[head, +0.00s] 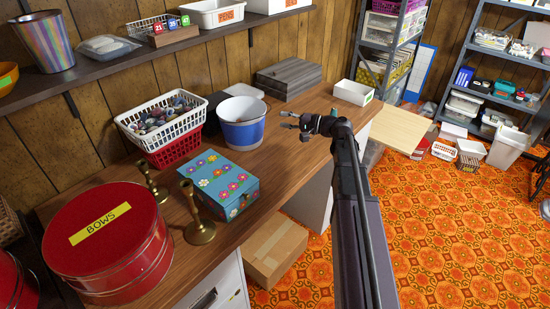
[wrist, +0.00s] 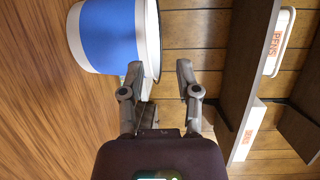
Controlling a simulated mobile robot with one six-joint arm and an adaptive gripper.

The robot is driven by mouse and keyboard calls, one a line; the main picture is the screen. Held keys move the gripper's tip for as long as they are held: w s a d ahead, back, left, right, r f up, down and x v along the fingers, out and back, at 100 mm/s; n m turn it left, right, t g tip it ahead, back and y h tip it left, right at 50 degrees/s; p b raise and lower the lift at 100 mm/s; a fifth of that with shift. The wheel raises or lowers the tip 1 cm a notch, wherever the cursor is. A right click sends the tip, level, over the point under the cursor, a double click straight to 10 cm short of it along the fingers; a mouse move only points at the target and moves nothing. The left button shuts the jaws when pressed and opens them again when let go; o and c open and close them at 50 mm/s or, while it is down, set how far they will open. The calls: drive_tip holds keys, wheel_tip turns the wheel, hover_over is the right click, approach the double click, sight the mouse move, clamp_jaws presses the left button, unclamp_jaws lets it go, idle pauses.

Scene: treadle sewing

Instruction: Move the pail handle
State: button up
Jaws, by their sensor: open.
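The pail (head: 242,132), blue with a white band and a pale inside, stands upright on the wooden worktop (head: 290,145). It also shows large at the upper left of the wrist view (wrist: 108,38). I cannot clearly make out its handle as apart from the white rim. My gripper (head: 285,120) is open and empty, to the right of the pail in the head view. In the wrist view, my gripper (wrist: 160,72) has its left finger overlapping the pail's lower rim edge; I cannot tell whether they touch. The right finger is clear of the pail.
A white basket (head: 165,128) on a red one stands left of the pail. A flowered blue box (head: 220,185), brass candlesticks (head: 196,215) and a red BOWS tin (head: 108,240) stand nearer. Grey boxes (head: 288,76) and a white tray (head: 353,92) stand behind. A shelf (head: 130,60) hangs above.

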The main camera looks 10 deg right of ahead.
drive_tip(key=v, duration=0.5)
drive_tip(key=s+a+f+n+g+h+p, duration=0.4)
drive_tip(key=s+a+g+h+p, duration=0.2)
drive_tip(key=s+a, duration=0.4)
drive_tip(key=shift+s+a+f+g+h+p, duration=0.3)
drive_tip(key=shift+a+g+p, duration=0.3)
drive_tip(key=shift+p, duration=0.6)
drive_tip(key=w+d+r+m+t+y+b, duration=0.4)
drive_tip(key=w+d+t+y+b, duration=0.2)
drive_tip(key=w+d, duration=0.5)
drive_tip(key=shift+w+d+r+t+y+b, duration=0.2)
drive_tip(key=shift+d+r+t+y+b, duration=0.15)
drive_tip(key=shift+d+t+b, duration=0.5)
